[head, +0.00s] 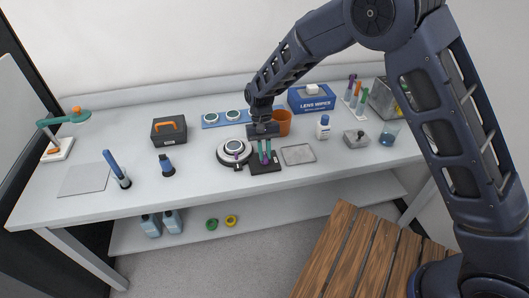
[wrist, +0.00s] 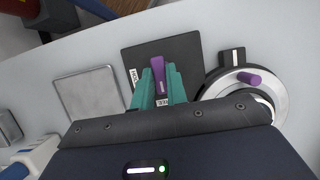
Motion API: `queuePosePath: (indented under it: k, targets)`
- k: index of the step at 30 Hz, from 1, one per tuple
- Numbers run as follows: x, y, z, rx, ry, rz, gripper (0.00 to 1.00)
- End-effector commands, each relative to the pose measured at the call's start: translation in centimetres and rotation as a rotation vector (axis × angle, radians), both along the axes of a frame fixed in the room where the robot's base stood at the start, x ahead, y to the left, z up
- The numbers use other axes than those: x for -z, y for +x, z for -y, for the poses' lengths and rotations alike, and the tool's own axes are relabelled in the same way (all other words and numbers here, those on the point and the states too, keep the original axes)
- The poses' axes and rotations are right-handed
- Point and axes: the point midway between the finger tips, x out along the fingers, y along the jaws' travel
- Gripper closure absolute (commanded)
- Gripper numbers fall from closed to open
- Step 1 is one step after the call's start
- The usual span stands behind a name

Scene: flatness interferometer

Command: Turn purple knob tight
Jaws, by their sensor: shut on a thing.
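The purple knob (wrist: 158,75) is an elongated purple handle on a flat black plate (wrist: 186,50) with partly covered white lettering. My gripper (wrist: 158,88) has its two teal fingers shut on the knob, one on each side. In the head view, my gripper (head: 265,155) points down over the same black plate (head: 266,167); the knob is hard to make out there. The knob's base and the near part of the plate are hidden by my fingers and gripper body.
A round silver-and-black device (wrist: 218,93) with a purple peg (wrist: 250,78) stands close on the right in the wrist view. A grey metal plate (wrist: 88,92) lies to the left. An orange cup (head: 284,122) stands just behind my gripper. The front table strip is clear.

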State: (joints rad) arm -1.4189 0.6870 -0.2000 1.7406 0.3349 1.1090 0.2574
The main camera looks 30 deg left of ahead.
Motion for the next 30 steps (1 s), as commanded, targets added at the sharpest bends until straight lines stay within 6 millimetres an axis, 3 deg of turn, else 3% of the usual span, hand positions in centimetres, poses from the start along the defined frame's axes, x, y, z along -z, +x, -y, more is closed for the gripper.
queuePosePath:
  k: [11,30]
  targets:
    - [-0.14,0.18,0.05,0.183,0.003,-0.001,1.00]
    - [-0.16,0.27,0.42,0.785,0.004,-0.001,1.00]
